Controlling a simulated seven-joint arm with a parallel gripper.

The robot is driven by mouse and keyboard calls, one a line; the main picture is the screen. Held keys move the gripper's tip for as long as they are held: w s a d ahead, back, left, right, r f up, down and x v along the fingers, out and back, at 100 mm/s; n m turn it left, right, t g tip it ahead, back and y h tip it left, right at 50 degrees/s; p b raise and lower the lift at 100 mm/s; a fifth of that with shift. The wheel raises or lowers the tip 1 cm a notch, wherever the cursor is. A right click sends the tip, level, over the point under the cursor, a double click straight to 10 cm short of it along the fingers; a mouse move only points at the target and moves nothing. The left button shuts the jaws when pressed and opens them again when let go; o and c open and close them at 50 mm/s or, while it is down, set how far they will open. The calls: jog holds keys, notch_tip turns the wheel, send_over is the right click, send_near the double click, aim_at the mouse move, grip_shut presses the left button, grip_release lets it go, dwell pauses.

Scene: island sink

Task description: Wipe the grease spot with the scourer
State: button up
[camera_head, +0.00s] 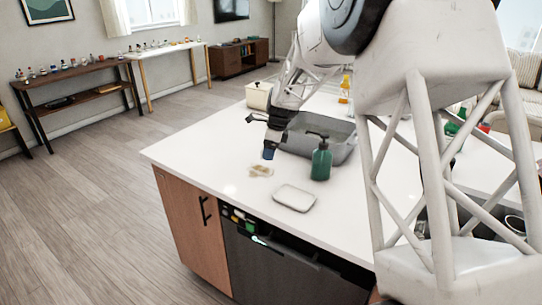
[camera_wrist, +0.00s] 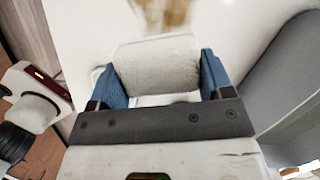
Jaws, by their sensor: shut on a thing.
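The scourer (camera_wrist: 158,66) is a pale grey, rough-textured block between the blue fingertips of my gripper (camera_wrist: 157,75) in the wrist view. My gripper is shut on it. In the head view my gripper (camera_head: 269,153) points down over the white counter, just behind the grease spot; the scourer cannot be made out there. The grease spot (camera_head: 261,170) is a tan-brown smear on the counter near its left front part. It also shows at the top edge of the wrist view (camera_wrist: 168,12), partly cut off and apart from the scourer in the picture.
A pale flat dish (camera_head: 294,198) lies near the counter's front edge. A cream container (camera_head: 258,96) stands behind. The counter (camera_head: 205,158) is clear at left.

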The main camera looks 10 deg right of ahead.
jog(key=w+a, duration=0.5)
jog(key=a, duration=0.4)
jog(key=shift+f, duration=0.25)
jog(key=shift+w, duration=0.1)
